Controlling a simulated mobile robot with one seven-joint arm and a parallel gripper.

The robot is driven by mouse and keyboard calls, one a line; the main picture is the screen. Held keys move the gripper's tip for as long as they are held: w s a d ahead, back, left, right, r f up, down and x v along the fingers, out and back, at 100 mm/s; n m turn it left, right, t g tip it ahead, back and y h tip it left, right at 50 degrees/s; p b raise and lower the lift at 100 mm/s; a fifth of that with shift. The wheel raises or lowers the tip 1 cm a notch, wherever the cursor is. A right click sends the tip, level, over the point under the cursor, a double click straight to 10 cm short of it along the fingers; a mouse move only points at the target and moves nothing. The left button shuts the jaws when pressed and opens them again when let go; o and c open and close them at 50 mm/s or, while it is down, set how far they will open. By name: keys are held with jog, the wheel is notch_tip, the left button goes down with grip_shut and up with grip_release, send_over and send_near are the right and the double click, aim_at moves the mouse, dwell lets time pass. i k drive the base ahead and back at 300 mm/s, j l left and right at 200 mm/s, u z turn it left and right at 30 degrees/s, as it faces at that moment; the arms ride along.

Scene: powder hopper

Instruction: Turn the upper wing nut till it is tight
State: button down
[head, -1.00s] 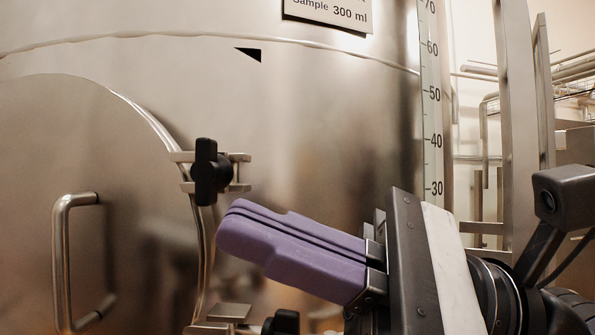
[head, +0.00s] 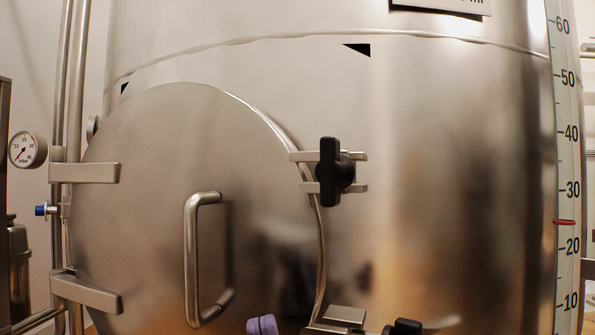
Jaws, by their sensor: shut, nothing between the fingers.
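The upper wing nut (head: 330,172), a black knob with its wings standing about upright, sits in a forked steel bracket at the right rim of the round hatch door (head: 150,240). A second, lower black wing nut (head: 403,327) is cut off by the bottom edge. Only the purple fingertips of my gripper (head: 262,325) show at the bottom edge, pressed together and empty. In the picture they are below and left of the upper wing nut, well apart from it. The rest of my gripper and arm is out of view.
A steel bar handle (head: 192,260) stands out from the hatch door. Hinge arms (head: 90,172), a pressure gauge (head: 27,150) and upright pipes are at left. A level scale (head: 567,190) runs down the right. The wall right of the upper wing nut is clear.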

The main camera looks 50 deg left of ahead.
aim_at(336, 172)
jog(key=u, duration=1.2)
jog(key=k+j+u, duration=0.1)
jog(key=j, duration=0.25)
jog(key=k+j, duration=0.15)
jog(key=j, duration=0.15)
jog(key=k+j+u, duration=0.15)
jog(key=j, duration=0.2)
jog(key=k+j+u, duration=0.1)
jog(key=j, duration=0.25)
